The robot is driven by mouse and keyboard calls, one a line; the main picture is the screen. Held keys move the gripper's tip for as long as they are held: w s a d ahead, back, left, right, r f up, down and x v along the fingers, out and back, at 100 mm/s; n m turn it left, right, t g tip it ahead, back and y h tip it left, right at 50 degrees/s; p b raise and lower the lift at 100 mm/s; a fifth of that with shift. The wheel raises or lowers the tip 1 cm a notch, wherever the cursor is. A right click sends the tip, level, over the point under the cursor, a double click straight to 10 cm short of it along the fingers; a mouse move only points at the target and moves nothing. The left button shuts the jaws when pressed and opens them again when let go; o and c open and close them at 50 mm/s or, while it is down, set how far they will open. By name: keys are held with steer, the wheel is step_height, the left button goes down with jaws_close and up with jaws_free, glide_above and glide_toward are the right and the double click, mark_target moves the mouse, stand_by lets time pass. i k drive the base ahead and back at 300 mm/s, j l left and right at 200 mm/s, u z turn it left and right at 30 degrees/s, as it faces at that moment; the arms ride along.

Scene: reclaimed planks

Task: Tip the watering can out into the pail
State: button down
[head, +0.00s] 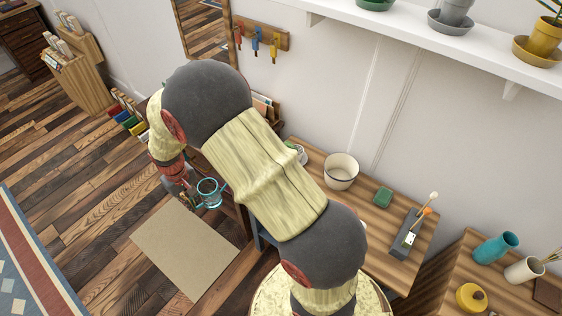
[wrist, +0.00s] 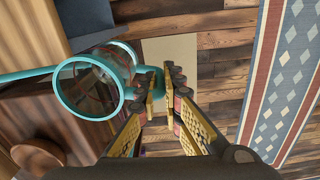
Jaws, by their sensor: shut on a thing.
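The teal watering can (head: 209,193) is held off the left end of the wooden table, above the floor, and looks roughly upright. In the wrist view, the can (wrist: 66,98) shows its round open top, and its spout runs off to the left. My gripper (wrist: 161,80) is shut on the can at its side opposite the spout; the exact contact is partly hidden. In the head view my gripper (head: 190,190) is small beside the can. The cream pail (head: 341,172) stands upright on the table, to the right of the can, with my arm between them.
A white shelf (head: 420,40) with pots overhangs the back. A beige mat (head: 180,250) lies on the floor below the can.

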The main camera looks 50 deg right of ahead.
mark_target(341, 170)
steer(key=i+j+z, duration=0.1)
steer(key=j+z, duration=0.3)
steer(key=z, duration=1.2)
steer(key=i+z, duration=0.1)
steer(key=i, duration=0.3)
